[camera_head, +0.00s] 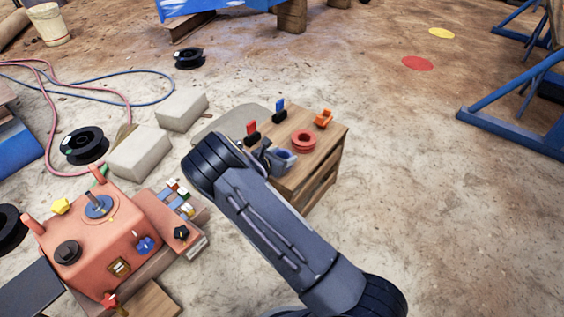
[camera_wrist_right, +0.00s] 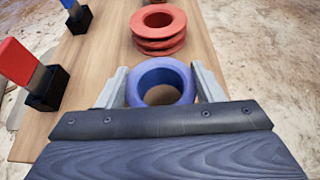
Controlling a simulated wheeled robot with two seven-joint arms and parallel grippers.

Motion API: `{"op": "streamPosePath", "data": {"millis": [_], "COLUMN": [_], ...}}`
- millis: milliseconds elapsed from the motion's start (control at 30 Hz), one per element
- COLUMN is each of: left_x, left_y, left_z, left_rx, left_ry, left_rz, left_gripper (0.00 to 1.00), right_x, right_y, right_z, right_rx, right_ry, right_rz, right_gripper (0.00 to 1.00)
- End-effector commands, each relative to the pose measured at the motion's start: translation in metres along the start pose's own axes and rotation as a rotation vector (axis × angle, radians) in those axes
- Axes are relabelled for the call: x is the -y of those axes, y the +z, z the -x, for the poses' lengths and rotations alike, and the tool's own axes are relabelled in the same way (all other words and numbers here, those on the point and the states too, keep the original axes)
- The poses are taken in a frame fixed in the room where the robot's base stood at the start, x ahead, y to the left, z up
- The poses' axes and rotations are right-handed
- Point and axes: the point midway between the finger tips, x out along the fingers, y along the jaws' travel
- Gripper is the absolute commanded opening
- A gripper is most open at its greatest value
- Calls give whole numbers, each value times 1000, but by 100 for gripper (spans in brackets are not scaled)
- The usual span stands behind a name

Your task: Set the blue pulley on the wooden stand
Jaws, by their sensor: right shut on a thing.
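The blue pulley (camera_wrist_right: 138,78) is a thick ring between the two grey fingers of my right gripper (camera_wrist_right: 160,84) in the right wrist view. In the head view the blue pulley (camera_head: 285,155) is partly hidden by my right gripper (camera_head: 279,157). The gripper is shut on it, over the near part of the wooden stand (camera_head: 329,134). I cannot tell whether the pulley touches the stand's top. A stack of red pulleys (camera_head: 303,141) stands on the stand just beyond, apart from the blue one. My left gripper is not in view.
On the stand are a red-handled item (camera_head: 252,131), a blue-handled item (camera_head: 280,110) and an orange piece (camera_head: 323,119). A red machine (camera_head: 105,235) stands at left. Pale blocks (camera_head: 140,150) and black spools (camera_head: 84,146) lie beyond. Floor right of the stand is clear.

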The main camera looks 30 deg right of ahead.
Motion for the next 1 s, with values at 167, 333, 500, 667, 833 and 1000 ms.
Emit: {"op": "streamPosePath", "data": {"millis": [167,333,500,667,833,1000], "left_x": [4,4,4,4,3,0], "left_y": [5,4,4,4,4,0], "left_z": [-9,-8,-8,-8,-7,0], "left_rx": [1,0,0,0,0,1], "left_ry": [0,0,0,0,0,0], "left_rz": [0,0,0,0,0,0], "left_gripper": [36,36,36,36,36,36], "right_x": [0,0,0,0,0,-1], "right_y": [-13,-13,-14,-14,-13,-11], "right_z": [-6,-5,-5,-5,-3,18], "right_rx": [2,1,-1,-1,-1,-3], "right_ry": [1,0,0,0,1,3], "right_rz": [-3,-2,-1,-1,-1,-1], "right_gripper": [26,26,80,83,83,83]}}
